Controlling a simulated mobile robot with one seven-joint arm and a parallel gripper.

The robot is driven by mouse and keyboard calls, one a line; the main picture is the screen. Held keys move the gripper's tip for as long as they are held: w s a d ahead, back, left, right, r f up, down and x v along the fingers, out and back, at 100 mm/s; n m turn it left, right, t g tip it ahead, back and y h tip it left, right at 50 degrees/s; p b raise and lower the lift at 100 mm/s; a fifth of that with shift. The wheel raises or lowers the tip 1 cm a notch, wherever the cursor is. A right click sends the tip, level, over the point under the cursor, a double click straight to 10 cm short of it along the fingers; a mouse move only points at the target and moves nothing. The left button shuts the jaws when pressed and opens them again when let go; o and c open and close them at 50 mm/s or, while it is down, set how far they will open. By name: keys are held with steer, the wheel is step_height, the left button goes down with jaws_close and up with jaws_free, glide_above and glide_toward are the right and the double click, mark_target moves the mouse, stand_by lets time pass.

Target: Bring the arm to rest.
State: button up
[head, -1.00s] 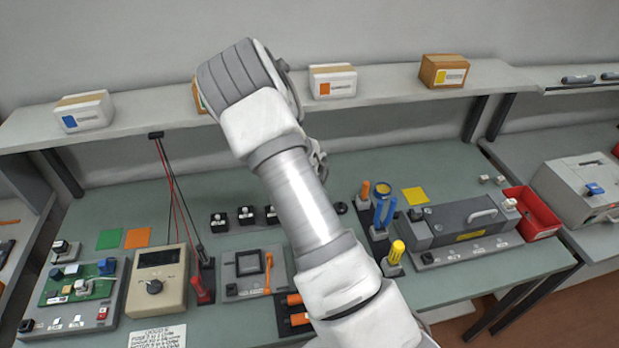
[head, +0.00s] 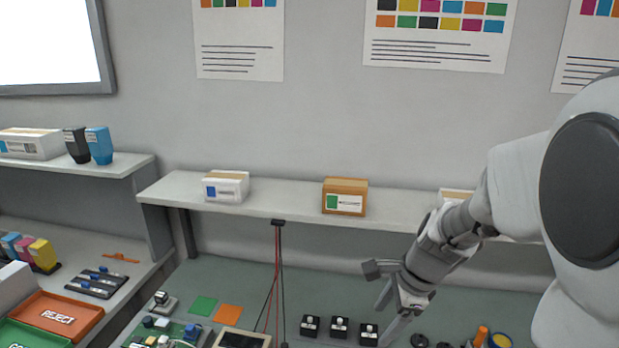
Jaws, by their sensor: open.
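My arm comes in from the right side of the head view and reaches in front of the shelf. My gripper (head: 391,318) is at its lower end, above the green workbench (head: 350,274), beside several small black blocks with light knobs (head: 340,327). Its fingers are spread apart and I see nothing between them. The fingertips point down and left; I cannot tell how far they are above the bench.
A shelf (head: 270,205) behind the bench holds a white box (head: 226,186), a brown box (head: 345,197) and another box partly hidden by my arm. Left are an orange REJECT tray (head: 58,316), a green tray (head: 30,335) and cartridges (head: 42,255). Orange-handled tools stand near the gripper's right.

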steer(key=s+r+n+t+h+b, duration=0.1)
steer(key=s+r+n, duration=0.3)
steer(key=s+n, duration=0.4)
steer(key=s+r+n+t+h+b, duration=0.1)
steer(key=s+r+n, duration=0.3)
steer(key=s+n, duration=0.4)
steer(key=shift+r+n+t+h+b, duration=0.3)
steer(key=shift+n+t+b, duration=0.45)
steer(key=shift+n, duration=0.45)
steer(key=shift+s, duration=0.1)
